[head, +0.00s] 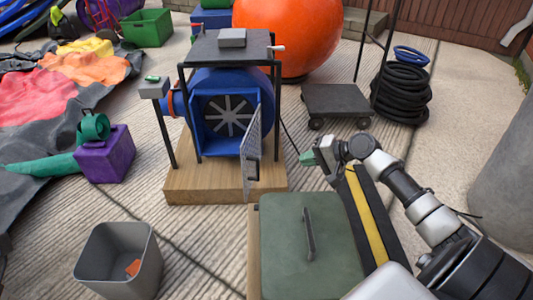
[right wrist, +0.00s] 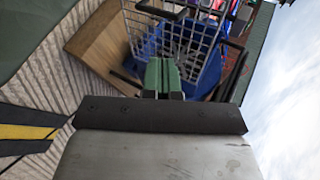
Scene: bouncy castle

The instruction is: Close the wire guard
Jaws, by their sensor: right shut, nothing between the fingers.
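The wire guard (head: 252,152) stands swung open at the right side of the blue blower (head: 222,112), seen nearly edge-on, so the fan opening is uncovered. The guard's grid also shows in the right wrist view (right wrist: 198,38), in front of the blue housing. My right gripper (head: 306,158) is shut and empty, to the right of the guard and apart from it in the head view. Its green fingertips (right wrist: 163,72) point toward the guard in the right wrist view; I cannot tell the exact gap. My left gripper is not in view.
The blower stands on a wooden base (head: 220,188) under a dark tabletop (head: 230,47). A grey bin (head: 118,262), a purple block (head: 105,155) and a cart (head: 336,102) stand around.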

